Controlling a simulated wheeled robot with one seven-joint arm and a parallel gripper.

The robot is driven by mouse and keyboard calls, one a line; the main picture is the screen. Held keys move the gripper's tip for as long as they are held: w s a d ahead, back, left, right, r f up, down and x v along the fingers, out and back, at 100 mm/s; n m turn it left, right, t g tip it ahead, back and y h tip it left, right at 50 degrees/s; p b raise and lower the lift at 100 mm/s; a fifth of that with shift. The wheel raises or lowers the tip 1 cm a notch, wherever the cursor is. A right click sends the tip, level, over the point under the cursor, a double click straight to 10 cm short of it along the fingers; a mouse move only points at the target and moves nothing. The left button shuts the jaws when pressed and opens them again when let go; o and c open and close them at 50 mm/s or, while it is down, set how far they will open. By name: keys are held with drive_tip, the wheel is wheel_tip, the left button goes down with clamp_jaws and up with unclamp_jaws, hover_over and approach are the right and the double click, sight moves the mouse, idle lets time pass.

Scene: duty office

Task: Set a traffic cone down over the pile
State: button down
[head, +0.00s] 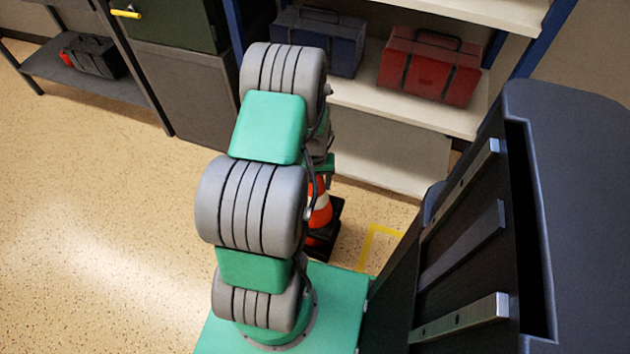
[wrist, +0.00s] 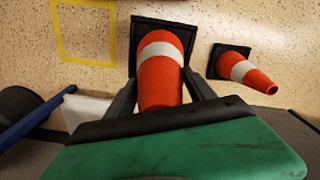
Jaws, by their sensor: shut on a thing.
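An orange traffic cone (wrist: 159,68) with a white band and a square black base is between the fingers of my gripper (wrist: 160,82) in the wrist view. My gripper is shut on it, with the base away from the palm. A second orange and white cone (wrist: 243,71) on a black base is on the floor to the right, apart from the held one; I cannot tell whether it is one cone or several nested. In the head view an orange and white cone (head: 321,214) shows partly behind my arm; I cannot tell which it is.
A yellow outlined square (wrist: 86,31) on the floor is empty in the part I see; a corner of it shows in the head view (head: 378,232). Shelves (head: 398,108) with a blue case (head: 338,47) and a red case (head: 428,68) stand behind. Floor at left is clear.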

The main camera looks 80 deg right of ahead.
drive_tip(key=shift+d+f+b, duration=0.1)
drive_tip(key=shift+f+b, duration=4.05)
drive_tip(key=shift+f, duration=1.7)
drive_tip(key=shift+c, duration=1.3)
unclamp_jaws()
wheel_tip(320, 180, up, 8)
drive_tip(key=p, duration=0.2)
drive_tip(key=shift+f+p, duration=0.1)
drive_tip(key=shift+p, duration=0.25)
